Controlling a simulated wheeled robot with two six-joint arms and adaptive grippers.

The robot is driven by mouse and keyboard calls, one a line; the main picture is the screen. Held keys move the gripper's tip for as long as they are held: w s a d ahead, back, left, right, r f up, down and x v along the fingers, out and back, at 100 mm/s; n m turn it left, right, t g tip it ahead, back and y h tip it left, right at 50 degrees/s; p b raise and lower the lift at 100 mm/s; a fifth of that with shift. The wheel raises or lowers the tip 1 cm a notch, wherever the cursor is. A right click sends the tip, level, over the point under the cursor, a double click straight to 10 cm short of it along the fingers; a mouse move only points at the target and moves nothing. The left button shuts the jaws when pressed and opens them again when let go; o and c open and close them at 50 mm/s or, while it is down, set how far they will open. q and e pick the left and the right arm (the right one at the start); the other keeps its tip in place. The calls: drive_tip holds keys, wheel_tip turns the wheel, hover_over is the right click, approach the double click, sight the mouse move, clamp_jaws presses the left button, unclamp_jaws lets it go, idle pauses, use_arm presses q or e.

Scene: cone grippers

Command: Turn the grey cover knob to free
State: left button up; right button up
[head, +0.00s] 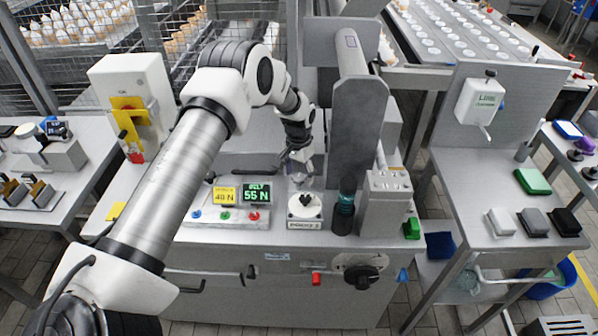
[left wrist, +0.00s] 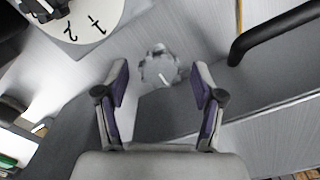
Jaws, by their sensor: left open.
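The grey cover knob (left wrist: 160,68) shows in the left wrist view as a small round grey knob with lobes and a pale line on it. It sits on a grey metal surface. My left gripper (left wrist: 160,84) is open, with its two purple-padded fingers apart on either side of the knob in that picture. I cannot tell the remaining gap in depth, and no contact shows. In the head view my left gripper (head: 301,168) points down over the machine top, behind the white dial; the knob is hard to make out there. My right gripper is not in view.
A white dial with a black knob (head: 305,205) stands in front of the gripper; its numbered face (left wrist: 88,24) shows at the wrist view's upper left. Two small displays (head: 241,194) stand left of it. A tall grey column (head: 357,130) rises close to the right.

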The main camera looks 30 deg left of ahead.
use_arm(q)
drive_tip(key=shift+w+f, duration=0.1)
drive_tip(key=c, duration=1.1)
drive_tip(key=shift+c, duration=0.2)
drive_tip(key=shift+n, duration=0.3)
drive_tip(key=n, duration=0.4)
drive_tip(key=shift+p, duration=0.35)
drive_tip(key=n, duration=0.4)
drive_tip(key=shift+n+p, duration=0.35)
drive_tip(key=shift+n, duration=0.05)
drive_tip(key=n, duration=0.4)
drive_tip(key=shift+n+p, duration=0.3)
drive_tip(key=shift+p, duration=0.1)
drive_tip(key=shift+n+p, duration=0.4)
drive_tip(key=shift+n, duration=1.5)
